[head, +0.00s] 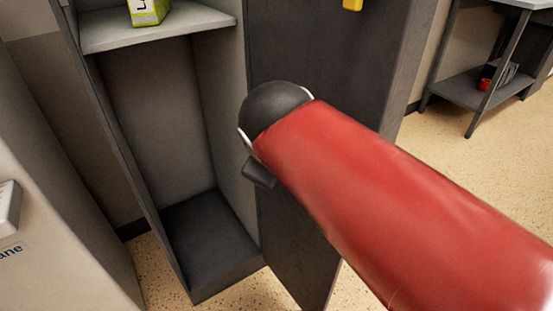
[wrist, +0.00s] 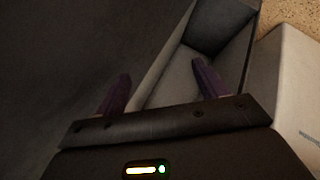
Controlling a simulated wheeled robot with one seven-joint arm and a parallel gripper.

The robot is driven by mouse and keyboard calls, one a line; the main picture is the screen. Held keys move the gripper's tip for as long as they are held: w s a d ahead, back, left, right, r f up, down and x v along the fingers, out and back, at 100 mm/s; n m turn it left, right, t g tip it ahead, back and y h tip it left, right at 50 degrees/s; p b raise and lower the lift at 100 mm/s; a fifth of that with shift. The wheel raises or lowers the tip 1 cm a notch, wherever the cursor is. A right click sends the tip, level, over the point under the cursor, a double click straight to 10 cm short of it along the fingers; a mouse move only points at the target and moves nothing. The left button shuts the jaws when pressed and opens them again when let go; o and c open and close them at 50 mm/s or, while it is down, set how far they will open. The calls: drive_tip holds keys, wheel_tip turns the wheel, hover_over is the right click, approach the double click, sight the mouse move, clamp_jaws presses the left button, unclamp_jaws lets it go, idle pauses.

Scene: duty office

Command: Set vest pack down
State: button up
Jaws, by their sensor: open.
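A yellow-green and white pack (head: 148,12), which looks like the vest pack, rests on the upper shelf (head: 185,32) of an open grey locker. Its top is cut off by the head view's edge. My gripper (wrist: 162,82) shows in the wrist view with its two dark purple fingers spread apart and nothing between them. It points toward the pale inside of an open-fronted compartment. In the head view my red arm crosses in front of the locker door, and the gripper itself is not clearly seen. The pack does not show in the wrist view.
The locker's lower compartment (head: 205,232) is empty. Its dark door (head: 318,70) stands open at the right, behind my arm. A pale cabinet (head: 60,240) stands close at the left. A grey table (head: 470,92) with a red item stands at the far right.

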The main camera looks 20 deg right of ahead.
drive_tip(key=s+f+m+g+y, duration=0.1)
drive_tip(key=s+f+m+y, duration=0.1)
drive_tip(key=s+f+m, duration=0.5)
drive_tip(key=shift+s+a+f+m+g+y, duration=0.25)
drive_tip(key=shift+f+m+g, duration=0.2)
drive_tip(key=shift+f, duration=0.4)
